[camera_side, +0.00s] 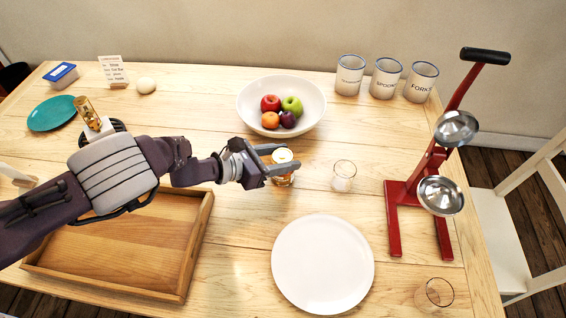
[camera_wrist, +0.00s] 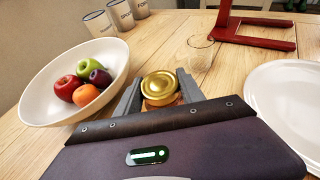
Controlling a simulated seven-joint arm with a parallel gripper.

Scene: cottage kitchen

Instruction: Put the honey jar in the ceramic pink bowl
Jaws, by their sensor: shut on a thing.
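The honey jar (camera_side: 283,180), amber with a pale lid in the side view, stands upright at the middle of the table. Its gold lid (camera_wrist: 160,85) shows in the wrist view. My gripper (camera_side: 278,162) is shut on the jar, with a finger on each side of it. I cannot tell whether the jar's base touches the table. The only bowl in view is a wide off-white one (camera_side: 245,103), not clearly pink, behind the gripper in the side view and left of it in the wrist view (camera_wrist: 38,105). It holds several fruits.
A clear glass (camera_side: 344,176) stands just right of the jar. White plates (camera_side: 323,264) lie in front, a wooden tray (camera_side: 190,262) at front left. A red stand (camera_side: 398,215) with ladles is at right. Labelled canisters (camera_side: 386,78) stand at the back. Bare table separates jar and bowl.

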